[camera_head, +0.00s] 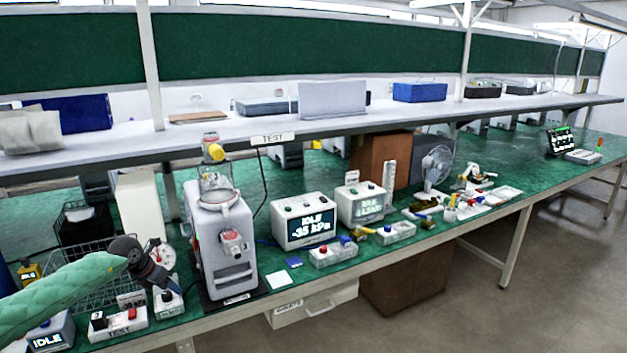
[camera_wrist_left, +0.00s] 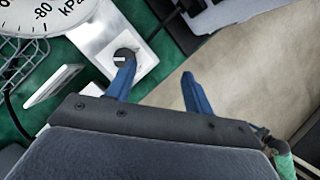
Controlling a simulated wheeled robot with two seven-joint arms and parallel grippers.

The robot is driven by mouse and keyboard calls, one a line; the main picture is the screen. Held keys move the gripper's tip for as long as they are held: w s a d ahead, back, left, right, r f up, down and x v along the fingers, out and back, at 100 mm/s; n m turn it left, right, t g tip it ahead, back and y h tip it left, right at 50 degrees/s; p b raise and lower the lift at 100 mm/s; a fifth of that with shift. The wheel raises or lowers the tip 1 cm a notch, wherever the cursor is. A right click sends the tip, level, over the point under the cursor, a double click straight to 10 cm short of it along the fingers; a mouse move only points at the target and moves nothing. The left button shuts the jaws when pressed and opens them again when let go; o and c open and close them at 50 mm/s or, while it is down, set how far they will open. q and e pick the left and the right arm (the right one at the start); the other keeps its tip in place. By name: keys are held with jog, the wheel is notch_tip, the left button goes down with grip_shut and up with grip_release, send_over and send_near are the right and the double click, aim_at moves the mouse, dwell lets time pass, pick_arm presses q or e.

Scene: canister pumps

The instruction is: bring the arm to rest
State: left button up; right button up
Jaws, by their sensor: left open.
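My left arm comes in from the left in the head view, in a green quilted sleeve. My left gripper (camera_head: 168,287) is at the lower left, above the bench's front edge near a small white box. In the left wrist view the two blue fingers of the gripper (camera_wrist_left: 155,85) are apart with nothing between them. The left finger overlaps a white box with a black knob (camera_wrist_left: 124,57) in the picture; I cannot tell whether they touch. The right finger shows against the floor. My right gripper is not in view.
A gauge (camera_wrist_left: 32,14) is close by at upper left in the wrist view. A grey canister machine (camera_head: 221,245) stands right of the gripper. A wire basket (camera_head: 92,268) and a white TEST box (camera_head: 118,325) are near the arm. The floor (camera_head: 500,310) in front is clear.

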pick_arm(q)
jog(key=s+d+f+n+t+h, duration=0.2)
jog(key=d+f+n+t+h, duration=0.15)
jog(key=d, duration=0.65)
jog(key=s+d+f+n+t+h, duration=0.1)
jog(key=d+f+n+t+h, duration=0.15)
jog(key=d+n, duration=0.45)
jog(key=s+d+f+n+t+h, duration=0.2)
jog(key=d+f+t, duration=0.15)
jog(key=d, duration=0.85)
jog(key=s+a+f+n+g+y, duration=0.25)
jog(key=s+f+n+y, duration=0.95)
jog(key=s+f+n, duration=0.9)
jog(key=s+d+f+n+g, duration=0.1)
jog(key=s+d+f+g, duration=0.1)
jog(key=s, duration=0.6)
jog(key=s+d+f+n+g+h, duration=0.1)
jog(key=s+f+g, duration=0.3)
jog(key=s, duration=0.5)
jog(key=s+d+f+n+g, duration=0.2)
jog(key=s+f, duration=0.4)
jog(key=s, duration=0.3)
jog(key=shift+d+f+g+h, duration=0.15)
jog(key=shift+d+g+h, duration=0.25)
jog(key=shift+d+g, duration=0.55)
jog(key=shift+w+a, duration=0.1)
jog(key=shift+a, duration=0.1)
